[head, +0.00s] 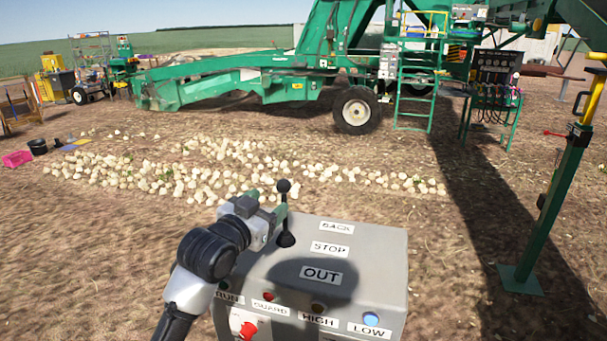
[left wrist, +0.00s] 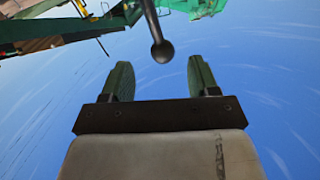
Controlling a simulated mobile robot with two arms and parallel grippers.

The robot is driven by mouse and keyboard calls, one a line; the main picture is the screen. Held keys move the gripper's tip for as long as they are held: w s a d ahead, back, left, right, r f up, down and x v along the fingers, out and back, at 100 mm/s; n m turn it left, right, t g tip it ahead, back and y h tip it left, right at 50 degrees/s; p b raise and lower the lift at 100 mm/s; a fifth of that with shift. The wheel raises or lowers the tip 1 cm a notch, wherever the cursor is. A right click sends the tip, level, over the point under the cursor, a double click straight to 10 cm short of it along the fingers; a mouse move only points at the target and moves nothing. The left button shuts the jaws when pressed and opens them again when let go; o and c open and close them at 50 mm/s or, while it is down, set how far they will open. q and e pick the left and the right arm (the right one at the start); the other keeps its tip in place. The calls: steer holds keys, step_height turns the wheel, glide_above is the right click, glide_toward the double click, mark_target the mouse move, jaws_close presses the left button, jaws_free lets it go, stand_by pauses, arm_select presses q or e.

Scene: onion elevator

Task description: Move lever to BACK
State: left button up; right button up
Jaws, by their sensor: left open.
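The black lever (head: 285,213) with a ball knob stands up from the top of the grey control box (head: 378,262). The box has labels BACK, STOP and OUT on top. The lever stands near the box's far left part, left of the BACK label (head: 337,228). My left gripper (head: 268,203) is at the lever's left side, close to its knob. In the left wrist view the lever's ball end (left wrist: 162,51) sits just beyond and between the two open fingertips. Whether a finger touches the lever cannot be told. My right gripper is not in view.
The box front has a red knob (head: 248,330), a blue button (head: 371,319) and labels RUN, GUARD, HIGH and LOW. Many onions (head: 215,172) lie on the ground beyond. A green machine (head: 235,80) stands behind, and a green post (head: 560,185) stands at right.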

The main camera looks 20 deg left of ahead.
mark_target(279, 189)
arm_select(q)
steer(key=shift+w+r, duration=0.1)
steer(key=shift+r, duration=0.3)
steer(key=shift+w+r+p, duration=0.1)
steer(key=shift+r+p, duration=0.4)
steer(key=shift+p, duration=0.3)
steer(key=p+x, duration=0.1)
steer(key=x, duration=0.3)
steer(key=p+x, duration=0.1)
steer(key=x, duration=0.1)
steer(key=shift+w+d+f, duration=0.15)
steer(key=shift+w+f, duration=0.1)
steer(key=shift+w, duration=0.1)
steer(key=shift+w+d+p, duration=0.15)
steer(key=shift+w+p, duration=0.25)
steer(key=shift+w, duration=0.35)
steer(key=shift+f, duration=0.1)
steer(key=shift+c, duration=0.3)
steer(key=c, duration=0.7)
steer(key=shift+c, duration=1.4)
jaws_close()
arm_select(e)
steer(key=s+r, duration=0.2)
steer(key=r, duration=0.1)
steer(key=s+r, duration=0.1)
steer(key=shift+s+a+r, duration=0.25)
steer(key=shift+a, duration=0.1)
